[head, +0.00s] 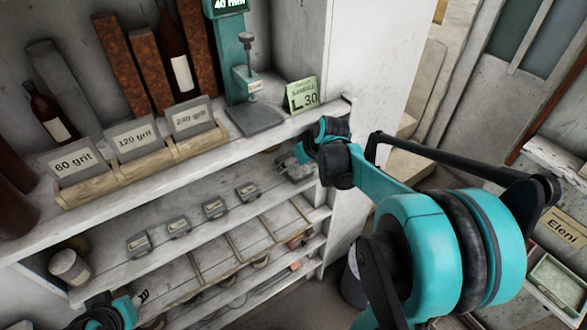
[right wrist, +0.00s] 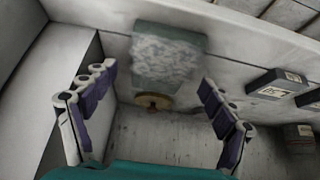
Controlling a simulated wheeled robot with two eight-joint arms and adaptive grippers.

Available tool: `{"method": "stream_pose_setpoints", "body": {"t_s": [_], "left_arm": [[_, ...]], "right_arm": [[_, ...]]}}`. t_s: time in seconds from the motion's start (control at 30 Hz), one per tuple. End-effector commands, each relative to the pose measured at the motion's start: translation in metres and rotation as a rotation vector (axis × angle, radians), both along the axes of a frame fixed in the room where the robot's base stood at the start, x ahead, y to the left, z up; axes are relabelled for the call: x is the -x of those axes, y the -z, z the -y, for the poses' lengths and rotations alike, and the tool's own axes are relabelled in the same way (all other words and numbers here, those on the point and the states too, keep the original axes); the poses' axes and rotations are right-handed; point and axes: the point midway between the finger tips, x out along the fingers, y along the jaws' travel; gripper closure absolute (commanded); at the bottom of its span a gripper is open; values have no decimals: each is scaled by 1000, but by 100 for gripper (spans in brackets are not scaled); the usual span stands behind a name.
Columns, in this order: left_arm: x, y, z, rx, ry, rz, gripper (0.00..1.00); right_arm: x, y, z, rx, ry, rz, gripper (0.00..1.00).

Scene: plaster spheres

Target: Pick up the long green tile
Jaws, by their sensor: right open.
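A green-and-white marbled tile (right wrist: 168,57) shows in the right wrist view, ahead of my right gripper (right wrist: 157,84). The fingers stand wide apart with purple pads, and nothing is between them. The tile lies just beyond the fingertips, roughly centred in the gap, apart from both. In the head view my right gripper (head: 293,168) reaches to the right end of the shelf under the top one; the tile cannot be made out there. My left gripper (head: 138,298) shows partly at the lower left, and its fingers are too small to read.
Small labelled grey boxes (head: 214,208) line the middle shelf; two also show at right in the wrist view (right wrist: 277,84). A round brown piece (right wrist: 153,101) lies below the tile. A pale side wall (right wrist: 45,85) stands left of my right gripper. A green sample card (head: 302,95) stands above.

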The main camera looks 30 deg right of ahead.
Motion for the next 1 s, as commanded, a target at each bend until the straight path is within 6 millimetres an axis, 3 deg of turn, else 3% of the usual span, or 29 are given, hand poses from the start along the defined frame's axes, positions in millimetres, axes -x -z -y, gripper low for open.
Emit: {"method": "stream_pose_setpoints", "body": {"t_s": [0.1,0.37,0.63,1.0], "left_arm": [[0,5,0,0,0,0,60],[0,4,0,0,0,0,60],[0,4,0,0,0,0,60],[0,1,0,0,0,0,60]], "right_arm": [[-6,11,-1,1,-1,0,16],[-7,12,-1,1,-1,0,16],[-7,11,-1,1,-1,0,87],[-7,7,-1,0,0,1,87]]}}
